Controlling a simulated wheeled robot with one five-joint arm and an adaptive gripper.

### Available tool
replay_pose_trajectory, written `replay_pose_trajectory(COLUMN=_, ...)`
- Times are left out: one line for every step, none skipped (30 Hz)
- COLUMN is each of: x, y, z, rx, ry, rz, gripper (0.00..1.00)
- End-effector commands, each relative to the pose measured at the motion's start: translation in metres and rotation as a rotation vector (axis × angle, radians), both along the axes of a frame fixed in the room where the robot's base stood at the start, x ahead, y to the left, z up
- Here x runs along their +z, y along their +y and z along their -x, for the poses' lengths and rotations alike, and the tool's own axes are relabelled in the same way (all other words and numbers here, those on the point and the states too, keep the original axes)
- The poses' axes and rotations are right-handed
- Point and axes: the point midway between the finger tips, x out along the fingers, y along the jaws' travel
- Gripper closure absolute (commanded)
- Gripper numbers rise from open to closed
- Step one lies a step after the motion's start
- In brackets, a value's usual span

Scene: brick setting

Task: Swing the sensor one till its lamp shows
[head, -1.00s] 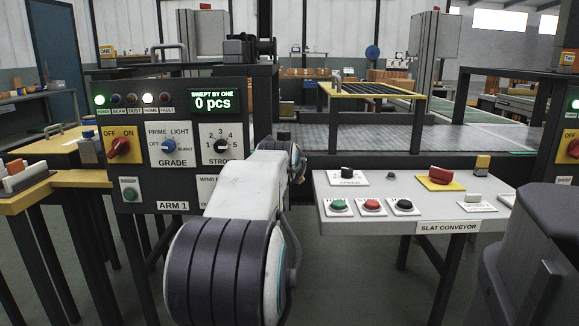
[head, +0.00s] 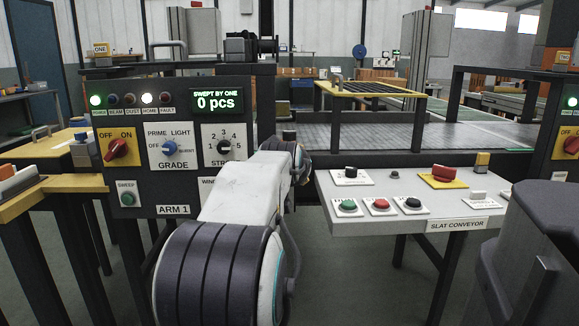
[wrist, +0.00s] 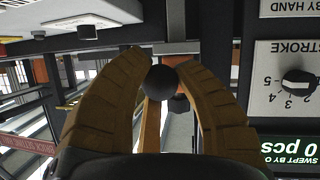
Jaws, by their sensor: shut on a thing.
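The ARM 1 panel (head: 185,190) stands at left in the head view. In its lamp row the green power lamp (head: 95,100) and white home lamp (head: 147,98) are lit. The beam lamp (head: 113,100) is dark. The display (head: 216,103) reads "0 pcs". In the wrist view my gripper (wrist: 170,66) has its two tan fingers closed on a round black knob (wrist: 161,83). What the knob belongs to is largely hidden by the fingers. In the head view my arm hides the gripper. I cannot tell for sure which part is the sensor.
The slat conveyor desk (head: 345,208) with buttons is close on the right of my arm. The grey bed (head: 390,137) and a yellow-framed grate (head: 369,90) lie behind. A yellow bench (head: 45,195) is at left. Wrist view shows the stroke dial (wrist: 298,83) close by.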

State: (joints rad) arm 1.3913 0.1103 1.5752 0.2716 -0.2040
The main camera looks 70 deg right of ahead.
Motion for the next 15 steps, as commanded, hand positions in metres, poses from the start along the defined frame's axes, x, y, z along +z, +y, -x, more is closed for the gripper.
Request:
replay_pose_trajectory(x=0.0017, y=0.0002, z=-0.0009, rx=0.002, ry=-0.001, rz=0.005, gripper=1.00)
replay_pose_trajectory(x=0.0017, y=0.0003, z=-0.0011, rx=0.002, ry=-0.001, rz=0.005, gripper=1.00)
replay_pose_trajectory(x=0.0018, y=0.0002, z=-0.0014, rx=0.003, ry=0.000, rz=0.005, gripper=1.00)
replay_pose_trajectory(x=0.0017, y=0.0002, z=-0.0015, rx=0.003, ry=0.000, rz=0.005, gripper=1.00)
replay_pose_trajectory(x=0.0018, y=0.0001, z=-0.0015, rx=0.003, ry=0.000, rz=0.005, gripper=1.00)
replay_pose_trajectory(x=0.0018, y=0.0001, z=-0.0015, rx=0.002, ry=-0.001, rz=0.006, gripper=1.00)
replay_pose_trajectory(x=0.0018, y=0.0001, z=-0.0015, rx=0.002, ry=-0.001, rz=0.006, gripper=1.00)
replay_pose_trajectory(x=0.0018, y=0.0001, z=-0.0015, rx=0.002, ry=-0.001, rz=0.006, gripper=0.68)
replay_pose_trajectory(x=0.0017, y=0.0001, z=-0.0015, rx=0.002, ry=-0.001, rz=0.005, gripper=0.65)
replay_pose_trajectory(x=0.0016, y=0.0001, z=-0.0014, rx=0.002, ry=-0.001, rz=0.005, gripper=0.62)
replay_pose_trajectory(x=0.0015, y=0.0001, z=-0.0014, rx=0.002, ry=-0.001, rz=0.005, gripper=0.59)
replay_pose_trajectory(x=0.0014, y=0.0001, z=-0.0014, rx=0.002, ry=0.000, rz=0.004, gripper=0.56)
replay_pose_trajectory(x=0.0012, y=0.0001, z=-0.0014, rx=0.003, ry=-0.001, rz=0.003, gripper=0.53)
replay_pose_trajectory(x=0.0011, y=0.0001, z=-0.0013, rx=0.003, ry=-0.001, rz=0.003, gripper=0.50)
replay_pose_trajectory(x=0.0010, y=0.0002, z=-0.0013, rx=0.003, ry=0.000, rz=0.002, gripper=0.47)
